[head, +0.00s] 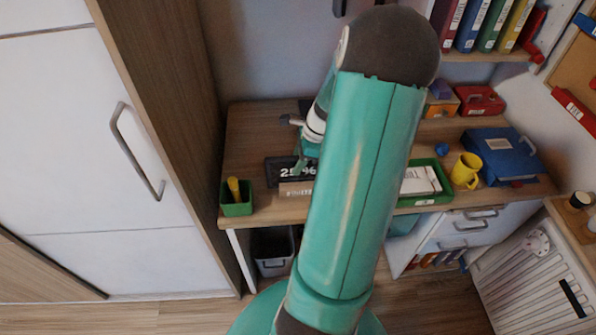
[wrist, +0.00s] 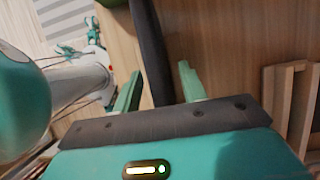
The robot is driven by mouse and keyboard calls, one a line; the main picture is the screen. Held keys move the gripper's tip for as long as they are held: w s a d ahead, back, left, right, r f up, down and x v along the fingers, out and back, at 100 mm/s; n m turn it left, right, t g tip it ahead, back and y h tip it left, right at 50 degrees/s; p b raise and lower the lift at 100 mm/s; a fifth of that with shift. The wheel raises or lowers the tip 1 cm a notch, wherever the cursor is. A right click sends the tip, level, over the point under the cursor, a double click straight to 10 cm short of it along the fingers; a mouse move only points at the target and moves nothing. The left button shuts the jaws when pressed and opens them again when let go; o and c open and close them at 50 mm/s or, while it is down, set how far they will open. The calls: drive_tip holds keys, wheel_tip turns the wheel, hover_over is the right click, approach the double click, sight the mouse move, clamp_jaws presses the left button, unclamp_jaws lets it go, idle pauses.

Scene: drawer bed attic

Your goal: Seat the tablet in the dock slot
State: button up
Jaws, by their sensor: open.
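I cannot tell whether the tablet is in the slot. My gripper (head: 307,157) is at the tablet, partly hidden by my arm. In the wrist view my gripper (wrist: 160,87) is open, its green fingers apart, with a long dark edge, likely the tablet (wrist: 149,45), running between them.
The desk (head: 250,140) also holds a green pen cup (head: 237,206) at left, and a green tray (head: 440,187), yellow mug (head: 465,171) and blue binder (head: 500,153) at right. A tall white cupboard (head: 70,130) flanks it. In the wrist view a wooden frame (wrist: 272,90) is at right.

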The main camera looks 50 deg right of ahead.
drive_tip(key=shift+x, duration=0.85)
drive_tip(key=c, duration=0.9)
clamp_jaws()
drive_tip(key=shift+r, duration=0.15)
